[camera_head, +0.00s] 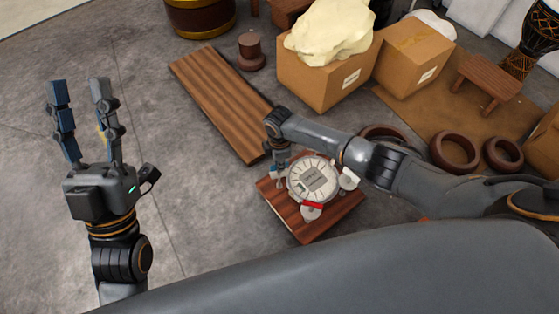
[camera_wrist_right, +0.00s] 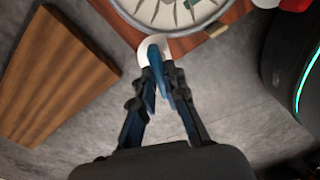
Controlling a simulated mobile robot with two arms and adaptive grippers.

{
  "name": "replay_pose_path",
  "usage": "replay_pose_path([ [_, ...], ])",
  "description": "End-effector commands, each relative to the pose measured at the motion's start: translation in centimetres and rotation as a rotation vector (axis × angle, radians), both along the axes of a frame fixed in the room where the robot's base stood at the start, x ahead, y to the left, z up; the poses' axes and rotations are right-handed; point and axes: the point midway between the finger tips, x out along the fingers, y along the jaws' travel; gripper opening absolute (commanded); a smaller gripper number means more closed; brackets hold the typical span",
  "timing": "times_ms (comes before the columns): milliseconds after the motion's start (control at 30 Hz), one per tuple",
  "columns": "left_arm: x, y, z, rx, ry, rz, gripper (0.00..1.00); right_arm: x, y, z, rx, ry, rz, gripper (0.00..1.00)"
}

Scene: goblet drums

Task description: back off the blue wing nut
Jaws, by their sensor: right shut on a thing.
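The blue wing nut (camera_wrist_right: 154,54) shows in the right wrist view, against a white round lug (camera_wrist_right: 143,47) at the edge of the pale round drum head (camera_head: 313,179). My right gripper (camera_wrist_right: 161,78) is shut on the blue wing nut, its fingertips on either side of it. In the head view my right gripper (camera_head: 277,160) points down at the left side of the drum head, and its fingers mostly hide the nut. A red part (camera_head: 311,205) sits at the near edge. My left gripper (camera_head: 80,92) is open and empty, fingers up, at the far left.
The drum head rests over a square wooden board (camera_head: 332,222) on the grey floor. A long wooden plank (camera_head: 222,102) lies behind it. Cardboard boxes (camera_head: 324,82) stand at the back, and dark wooden rings (camera_head: 454,152) lie to the right. Floor between the left arm and board is clear.

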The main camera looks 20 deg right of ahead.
Motion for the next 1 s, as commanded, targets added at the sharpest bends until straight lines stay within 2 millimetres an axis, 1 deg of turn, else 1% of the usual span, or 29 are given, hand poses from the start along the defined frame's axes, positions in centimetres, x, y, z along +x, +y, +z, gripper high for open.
replay_pose_path([
  [200,1.0,-0.1,-0.7,0.020,0.066,0.004,0.40,0.0,0.1,0.0,0.002,0.001,0.207,0.00],
  [400,1.3,-0.2,-1.0,0.027,0.088,0.005,0.40,0.0,0.1,0.0,0.002,0.001,0.397,0.00],
  [700,1.1,-0.1,-0.9,0.023,0.075,0.005,0.40,-0.1,0.1,-0.1,0.003,0.002,0.674,0.00],
  [1000,0.5,-0.1,-0.4,0.010,0.031,0.003,0.40,-0.1,0.2,-0.1,0.003,0.002,0.884,0.00],
])
